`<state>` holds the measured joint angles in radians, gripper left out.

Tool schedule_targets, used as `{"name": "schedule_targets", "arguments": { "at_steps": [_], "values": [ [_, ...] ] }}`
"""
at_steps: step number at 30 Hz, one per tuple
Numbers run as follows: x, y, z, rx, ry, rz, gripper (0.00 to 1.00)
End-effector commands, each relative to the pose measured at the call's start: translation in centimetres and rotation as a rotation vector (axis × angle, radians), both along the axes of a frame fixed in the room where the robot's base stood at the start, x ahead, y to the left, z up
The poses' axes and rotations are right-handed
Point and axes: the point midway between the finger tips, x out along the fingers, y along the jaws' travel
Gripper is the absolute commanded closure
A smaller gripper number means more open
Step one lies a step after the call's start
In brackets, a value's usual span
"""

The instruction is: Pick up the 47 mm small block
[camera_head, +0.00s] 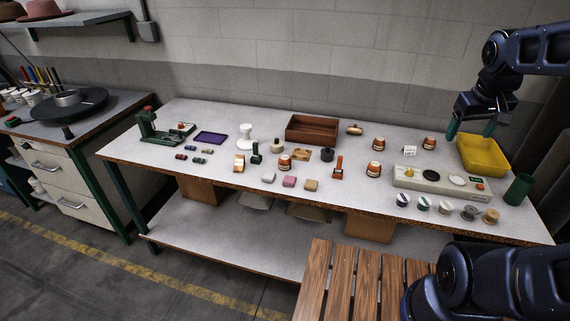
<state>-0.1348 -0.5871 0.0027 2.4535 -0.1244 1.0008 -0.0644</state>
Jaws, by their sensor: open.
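Three small blocks lie in a row near the front edge of the table in the head view: a whitish block (268,177), a pink block (289,182) and a tan block (311,186). I cannot tell which one measures 47 mm. My gripper (470,129) is at the upper right, with its teal fingertips apart and nothing visible between them. It is above the back right of the table, by the yellow tray (486,154), far to the right of the blocks.
The table (225,128) also holds a brown wooden box (312,129), several orange-labelled jars (374,170), an orange-handled tool (338,168), a pale panel (438,181), several spools (424,203) and a green cup (518,188). A slatted wooden seat (345,285) stands in front.

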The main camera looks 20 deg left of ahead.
Motion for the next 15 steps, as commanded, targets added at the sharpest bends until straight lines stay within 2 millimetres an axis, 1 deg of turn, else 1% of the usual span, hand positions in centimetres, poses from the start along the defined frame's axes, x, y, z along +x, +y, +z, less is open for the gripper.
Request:
{"name": "schedule_targets", "arguments": {
  "at_steps": [1, 8, 15],
  "values": [
    [1.1, 0.7, -0.2, -0.03, 0.027, 0.05, 0.25],
    [5.3, 3.5, -0.7, -0.176, 0.119, 0.257, 0.25],
    [9.7, 7.8, -2.0, -0.335, 0.202, 0.477, 0.25]
  ]
}}
